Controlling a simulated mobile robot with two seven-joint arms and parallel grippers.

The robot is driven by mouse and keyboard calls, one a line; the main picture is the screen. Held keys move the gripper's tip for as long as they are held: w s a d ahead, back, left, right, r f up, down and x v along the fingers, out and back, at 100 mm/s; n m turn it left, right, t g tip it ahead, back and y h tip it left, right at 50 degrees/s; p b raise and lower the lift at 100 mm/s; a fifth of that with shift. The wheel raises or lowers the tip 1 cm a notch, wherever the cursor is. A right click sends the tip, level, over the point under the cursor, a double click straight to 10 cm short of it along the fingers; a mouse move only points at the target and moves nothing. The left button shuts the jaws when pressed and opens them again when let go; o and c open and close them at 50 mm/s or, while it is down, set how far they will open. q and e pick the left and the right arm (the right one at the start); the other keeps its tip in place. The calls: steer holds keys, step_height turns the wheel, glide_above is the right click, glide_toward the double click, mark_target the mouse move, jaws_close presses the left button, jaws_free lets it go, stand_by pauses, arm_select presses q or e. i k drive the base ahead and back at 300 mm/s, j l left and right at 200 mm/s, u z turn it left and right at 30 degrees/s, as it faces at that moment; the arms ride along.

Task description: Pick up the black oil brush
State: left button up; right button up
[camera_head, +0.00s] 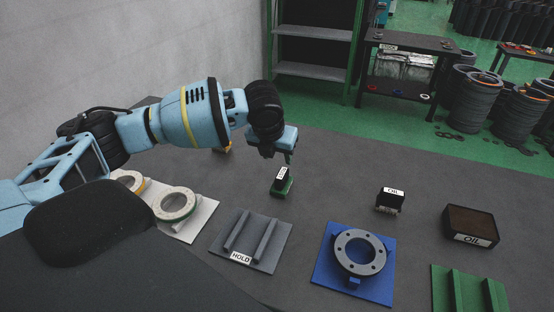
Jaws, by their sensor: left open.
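The black oil brush (389,203) stands on the dark table right of centre, with a white OIL label on top and pale bristles at its lower edge. My left gripper (289,157) reaches in from the left and points down, well to the left of the brush and apart from it. It is open, and its fingers are small and partly hidden by its body. Just below it is a small green block (284,188) with a dark, white-labelled part; I cannot tell whether they touch. My right gripper is out of view.
A dark OIL box (471,227) stands right of the brush. In front are a blue plate (323,277) with a grey flanged ring (360,253), a grey HOLD fixture (251,240) and a green ribbed fixture (467,291). Ringed parts lie on a white board (203,217) at left.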

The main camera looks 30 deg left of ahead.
mark_target(389, 200)
steer(key=k, duration=1)
